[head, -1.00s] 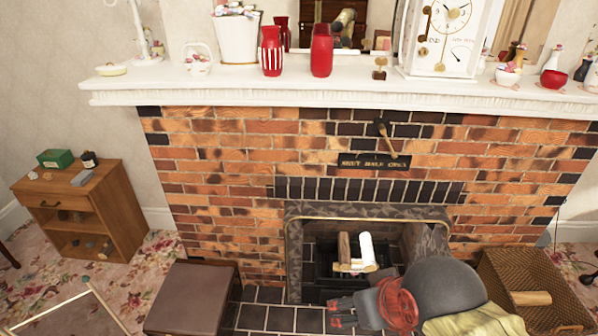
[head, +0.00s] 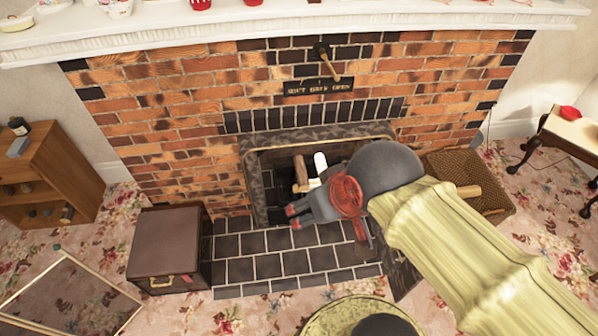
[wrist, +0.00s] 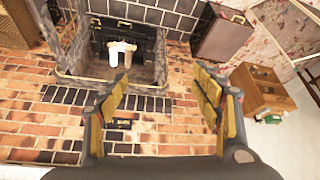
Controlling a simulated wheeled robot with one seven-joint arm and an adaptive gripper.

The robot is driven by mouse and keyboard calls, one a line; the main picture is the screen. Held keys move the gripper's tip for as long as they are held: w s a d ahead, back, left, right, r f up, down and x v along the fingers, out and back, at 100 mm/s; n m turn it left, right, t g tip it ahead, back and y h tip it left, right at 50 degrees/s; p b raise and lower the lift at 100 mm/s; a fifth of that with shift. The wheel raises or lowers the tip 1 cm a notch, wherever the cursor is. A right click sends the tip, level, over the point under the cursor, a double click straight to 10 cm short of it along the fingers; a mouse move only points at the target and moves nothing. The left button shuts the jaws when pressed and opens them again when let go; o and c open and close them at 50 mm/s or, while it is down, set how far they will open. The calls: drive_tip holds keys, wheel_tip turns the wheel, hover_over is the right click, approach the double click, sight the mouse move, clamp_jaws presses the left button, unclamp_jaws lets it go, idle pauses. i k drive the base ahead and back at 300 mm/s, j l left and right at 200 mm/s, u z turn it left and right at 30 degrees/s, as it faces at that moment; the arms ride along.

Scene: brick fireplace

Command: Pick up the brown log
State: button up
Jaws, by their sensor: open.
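The brown log (head: 301,168) stands tilted in the fireplace opening, left of a white log (head: 320,162). In the wrist view, which is upside down, the brown log (wrist: 128,60) is small and beside the white log (wrist: 113,58), with a pale piece lying across them. My gripper (head: 293,217) is open and empty in front of the opening, apart from the logs. In the wrist view my gripper's (wrist: 160,76) two yellow-padded fingers are spread wide. My arm hides the right part of the opening in the head view.
The stone fireplace surround (head: 252,190) bounds the opening. A brown box (head: 166,246) stands left of the tiled hearth (head: 290,262). A wicker basket (head: 440,168) with a log (head: 469,190) stands to the right. The mantel (head: 180,38) runs above.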

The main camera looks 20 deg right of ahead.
sight(304, 184)
drive_tip(key=i+j+z, duration=0.2)
drive_tip(key=i+z, duration=0.2)
drive_tip(key=i+j+z, duration=0.5)
drive_tip(key=j+z, duration=0.25)
drive_tip(key=l, duration=0.1)
